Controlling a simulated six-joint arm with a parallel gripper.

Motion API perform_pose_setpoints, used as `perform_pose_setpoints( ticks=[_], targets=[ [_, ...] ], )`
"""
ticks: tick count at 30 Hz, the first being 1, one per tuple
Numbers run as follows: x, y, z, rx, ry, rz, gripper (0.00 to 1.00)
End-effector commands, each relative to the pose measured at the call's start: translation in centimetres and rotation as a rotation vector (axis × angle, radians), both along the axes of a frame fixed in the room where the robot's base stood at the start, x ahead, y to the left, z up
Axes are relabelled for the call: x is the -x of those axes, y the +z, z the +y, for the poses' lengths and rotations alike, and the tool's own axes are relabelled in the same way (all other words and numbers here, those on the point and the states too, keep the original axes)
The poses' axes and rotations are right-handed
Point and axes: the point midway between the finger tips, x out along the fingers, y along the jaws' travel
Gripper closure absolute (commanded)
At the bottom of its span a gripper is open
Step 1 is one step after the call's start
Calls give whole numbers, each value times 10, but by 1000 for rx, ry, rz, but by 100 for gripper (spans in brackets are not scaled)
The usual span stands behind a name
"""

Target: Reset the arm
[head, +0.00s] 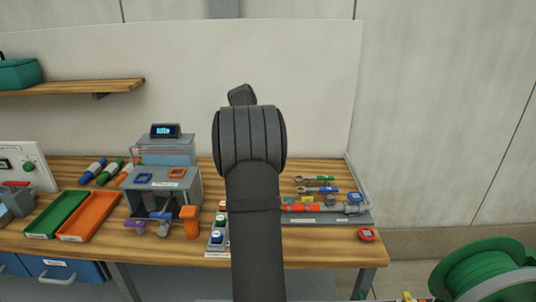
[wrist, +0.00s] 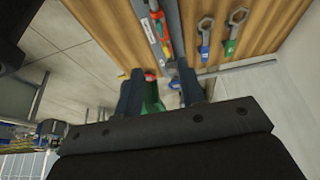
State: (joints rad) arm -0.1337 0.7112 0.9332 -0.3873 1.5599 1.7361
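My arm rises through the middle of the head view, and its thick dark joint stands in front of the bench. My gripper's fingers do not show clearly there. In the wrist view my gripper (wrist: 160,76) has its two dark fingers apart, with a gap between them. Something green and a small red thing show in that gap, seemingly beyond the fingers rather than held. The wooden bench (head: 325,249) runs behind my arm; its edge also shows at the top of the wrist view (wrist: 278,25).
Right of my arm lie wrenches (head: 318,190) and a pipe assembly (head: 318,208). Left are a grey box station (head: 187,200), a green tray (head: 58,215), an orange tray (head: 90,218) and several bottles. A green hose reel (head: 485,275) stands at lower right. A shelf (head: 75,88) hangs upper left.

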Motion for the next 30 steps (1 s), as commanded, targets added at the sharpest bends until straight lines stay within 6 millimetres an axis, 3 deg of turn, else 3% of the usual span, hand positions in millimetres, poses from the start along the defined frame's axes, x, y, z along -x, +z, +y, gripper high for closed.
perform_pose_setpoints(
  ticks=[6, 17, 23, 30],
  targets=[
    [0, 12, 5, 0, 1, 0, 64],
    [0, 11, 5, 0, 1, 1, 64],
    [1, -8, -4, 1, -1, 4, 64],
    [1, -52, -22, 1, -1, 4, 64]
  ],
)
